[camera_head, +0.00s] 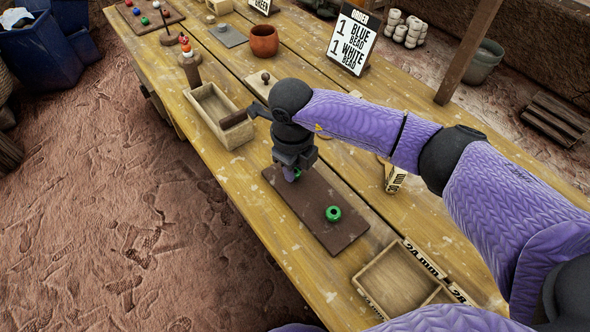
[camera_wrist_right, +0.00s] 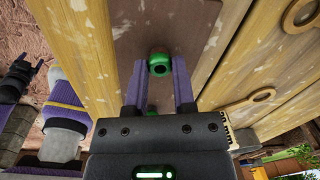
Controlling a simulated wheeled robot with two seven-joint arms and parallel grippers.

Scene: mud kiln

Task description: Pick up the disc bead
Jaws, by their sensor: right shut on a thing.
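My right gripper (camera_head: 291,176) is low over the dark brown board (camera_head: 345,238) in the head view. Its purple fingers are shut on a green bead (camera_head: 297,173), mostly hidden by the gripper there. In the right wrist view this bead (camera_wrist_right: 159,65) sits between the two fingertips (camera_wrist_right: 159,75). Its shape is hard to judge. A second green bead (camera_head: 333,213), ring-like with a dark hole, lies apart on the same board, to the lower right. A dark gripper-like part, apparently my left gripper (camera_wrist_right: 24,73), shows at the left of the right wrist view; its jaws are unclear.
A long wooden tray (camera_head: 212,112) stands left of my right gripper. An order sign (camera_head: 353,40) asks for one blue and one white bead. A clay pot (camera_head: 264,41) stands farther back.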

